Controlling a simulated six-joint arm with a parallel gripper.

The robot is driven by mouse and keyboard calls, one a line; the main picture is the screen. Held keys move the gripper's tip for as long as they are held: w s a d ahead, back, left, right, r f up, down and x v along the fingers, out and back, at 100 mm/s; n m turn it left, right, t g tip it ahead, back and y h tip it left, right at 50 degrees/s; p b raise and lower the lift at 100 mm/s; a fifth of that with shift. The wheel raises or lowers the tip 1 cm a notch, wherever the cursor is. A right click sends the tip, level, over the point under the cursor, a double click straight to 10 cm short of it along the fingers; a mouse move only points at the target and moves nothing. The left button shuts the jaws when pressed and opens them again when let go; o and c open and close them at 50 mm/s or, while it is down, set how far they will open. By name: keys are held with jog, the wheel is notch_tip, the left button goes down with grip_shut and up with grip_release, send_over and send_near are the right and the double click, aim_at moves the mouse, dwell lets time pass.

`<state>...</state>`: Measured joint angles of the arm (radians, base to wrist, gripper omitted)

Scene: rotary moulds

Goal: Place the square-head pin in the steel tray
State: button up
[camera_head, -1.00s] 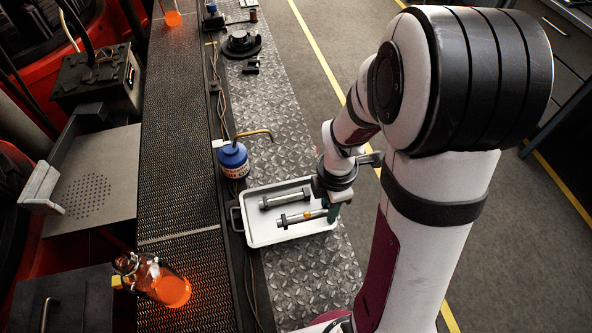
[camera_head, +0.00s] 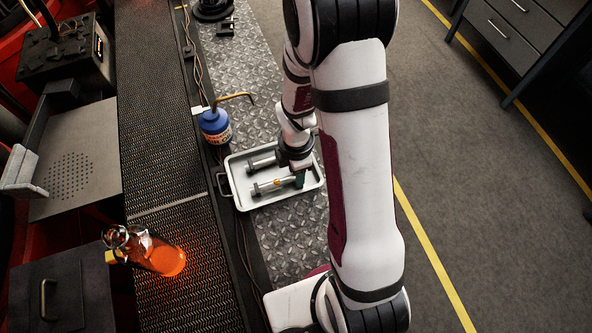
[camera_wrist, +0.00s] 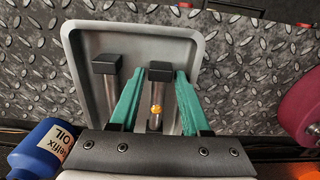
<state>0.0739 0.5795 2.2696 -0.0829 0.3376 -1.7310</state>
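The pale grey steel tray (camera_head: 240,203) lies on the diamond-plate strip; its rim also shows in the wrist view (camera_wrist: 75,50). Two metal pins with dark, blocky heads lie side by side in it. One pin (camera_wrist: 157,92) has an orange-yellow spot and lies between the green fingers of my gripper (camera_wrist: 160,75). The fingers are apart, with a gap visible on each side of this pin. The other pin (camera_wrist: 112,85) lies outside the left finger. In the head view, my gripper (camera_head: 300,180) is low over the tray's right part and hides some of it.
A blue oil bottle (camera_head: 214,124) with a bent brass spout stands just beyond the tray, close to my gripper in the wrist view (camera_wrist: 42,145). A glass flask with glowing orange contents (camera_head: 167,259) is on the dark mesh belt. The plate in front of the tray is clear.

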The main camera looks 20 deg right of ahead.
notch_tip(320, 180, up, 13)
jog(key=s+a+r+m+y, duration=0.1)
jog(key=s+r+m, duration=0.3)
jog(key=s+m, duration=0.4)
jog(key=s+a+r+m, duration=0.3)
jog(key=s+m, duration=0.6)
jog(key=m, duration=0.6)
jog(key=shift+a+r+m+y, duration=0.3)
jog(key=shift+a+r+y, duration=0.1)
jog(key=shift+a, duration=0.45)
